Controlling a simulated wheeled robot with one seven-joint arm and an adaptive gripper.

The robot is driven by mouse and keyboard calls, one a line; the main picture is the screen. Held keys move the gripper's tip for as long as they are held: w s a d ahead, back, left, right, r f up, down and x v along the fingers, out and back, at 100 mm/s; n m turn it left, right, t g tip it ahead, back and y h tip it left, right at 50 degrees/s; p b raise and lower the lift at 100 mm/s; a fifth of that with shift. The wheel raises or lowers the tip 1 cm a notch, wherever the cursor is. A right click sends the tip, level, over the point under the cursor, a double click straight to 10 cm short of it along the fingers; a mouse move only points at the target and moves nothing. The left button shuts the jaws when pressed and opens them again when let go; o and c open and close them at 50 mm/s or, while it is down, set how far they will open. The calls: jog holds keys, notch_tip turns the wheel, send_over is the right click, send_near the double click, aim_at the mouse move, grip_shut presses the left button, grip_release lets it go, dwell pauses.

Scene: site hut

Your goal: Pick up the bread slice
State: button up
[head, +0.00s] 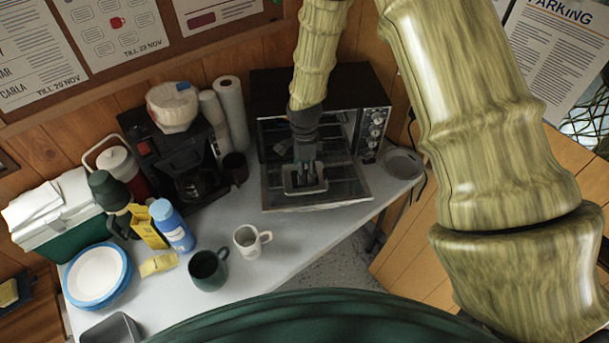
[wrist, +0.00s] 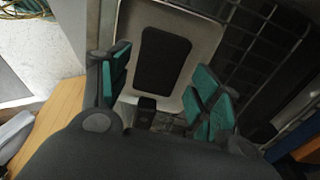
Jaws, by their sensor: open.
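A pale, round-cornered tray (head: 291,190) rests on the lowered glass door of the toaster oven; it also shows in the wrist view (wrist: 196,32). In the wrist view a dark, flat, rounded rectangle (wrist: 162,60) lies inside the tray. It may be the bread slice, but I cannot tell it from a dark tray bottom. My gripper (head: 304,172) points down over the tray and is open. In the wrist view its teal-padded fingers (wrist: 160,72) stand apart on either side of the dark rectangle, with nothing held. The gripper hides part of the tray in the head view.
The toaster oven (head: 376,108) stands open at the back, its wire rack (wrist: 265,35) beside the tray. A small grey plate (head: 403,163) is to the right. A white mug (head: 247,243), dark green mug (head: 208,270) and blue bottle (head: 172,226) stand to the left.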

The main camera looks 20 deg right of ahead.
jog(key=shift+f+p, duration=0.45)
jog(key=shift+f, duration=0.9)
jog(key=shift+c, duration=0.5)
jog(key=c, duration=0.6)
